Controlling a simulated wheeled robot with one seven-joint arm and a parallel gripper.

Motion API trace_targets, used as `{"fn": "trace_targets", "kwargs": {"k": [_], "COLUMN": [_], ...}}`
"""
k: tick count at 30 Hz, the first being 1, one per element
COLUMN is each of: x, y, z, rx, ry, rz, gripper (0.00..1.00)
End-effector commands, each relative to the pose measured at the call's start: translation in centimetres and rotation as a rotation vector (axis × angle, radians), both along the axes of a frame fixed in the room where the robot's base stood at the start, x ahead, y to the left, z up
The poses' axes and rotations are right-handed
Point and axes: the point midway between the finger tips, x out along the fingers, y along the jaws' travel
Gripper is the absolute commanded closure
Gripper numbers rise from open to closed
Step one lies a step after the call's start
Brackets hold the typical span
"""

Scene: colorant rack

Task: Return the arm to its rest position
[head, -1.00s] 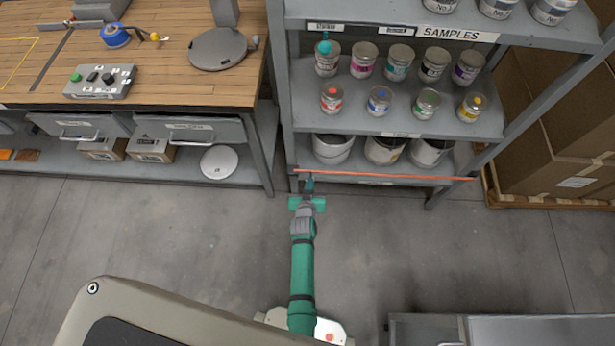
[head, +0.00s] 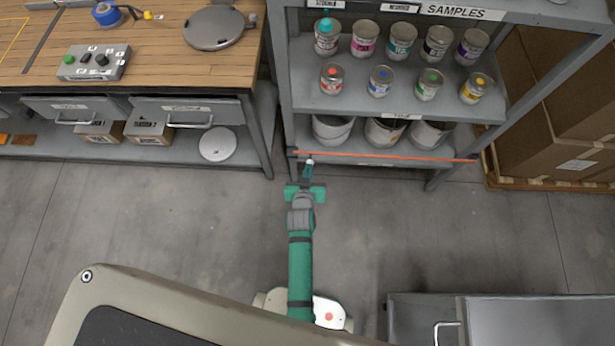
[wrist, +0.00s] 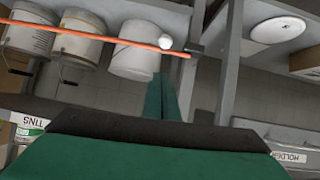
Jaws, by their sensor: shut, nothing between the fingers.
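My gripper (head: 309,170) is in front of the left post of the colorant rack, near the left end of the orange bar (head: 385,157). Its fingers are together with nothing between them. In the wrist view my gripper (wrist: 166,90) points toward the same orange bar (wrist: 100,34) and a white bucket (wrist: 134,50). My green arm stretches forward over the floor from my base. I cannot tell from the pictures whether the fingertips touch the bar.
The rack (head: 400,104) holds several small tins and large buckets (head: 386,130). A wooden workbench (head: 140,65) with drawers stands at left. Cardboard boxes (head: 560,145) on a pallet stand at right. A grey cabinet (head: 520,322) is at lower right. Floor around my arm is clear.

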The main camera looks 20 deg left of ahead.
Motion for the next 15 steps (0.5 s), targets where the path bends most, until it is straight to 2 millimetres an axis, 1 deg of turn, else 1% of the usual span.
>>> {"fn": "trace_targets", "kwargs": {"k": [1, 3, 7, 10, 15], "x": [-0.9, -1.8, -3.1, -3.7, -4.0], "y": [-0.2, -0.3, -0.5, -0.6, -0.7], "z": [0.5, 1.2, 2.0, 2.5, 2.8], "rx": [0.001, 0.001, 0.000, 0.000, 0.000], "ry": [0.000, -0.001, -0.001, -0.001, -0.002], "rz": [-0.001, 0.000, 0.000, 0.000, 0.000], "gripper": [1.00, 1.00, 1.00, 1.00, 1.00]}}
